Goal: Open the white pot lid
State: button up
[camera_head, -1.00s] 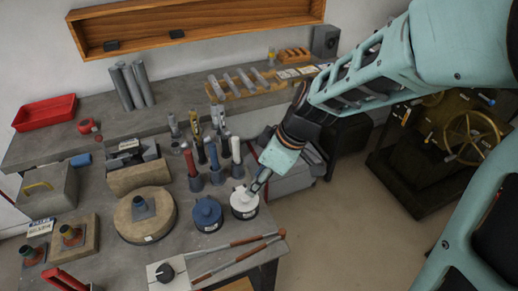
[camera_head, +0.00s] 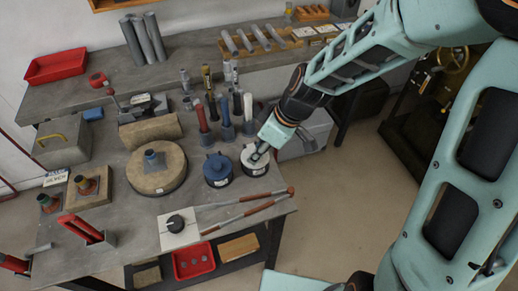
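The white pot (camera_head: 254,168) is a short round pot with its lid on, near the front right of the grey workbench. My gripper (camera_head: 258,154) comes down from the upper right, with its fingers at the top middle of the white lid. The fingers hide the lid's knob. The view is too small to tell whether they are shut on it. A similar blue pot (camera_head: 217,169) with a knob on its lid stands just to the left.
Tools with red, blue, black and white handles (camera_head: 203,123) stand upright behind the pots. A round stone disc (camera_head: 173,178) lies left of the blue pot. Long orange-handled tongs (camera_head: 240,213) lie in front. Open floor (camera_head: 345,185) lies right of the bench.

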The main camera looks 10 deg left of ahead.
grip_shut()
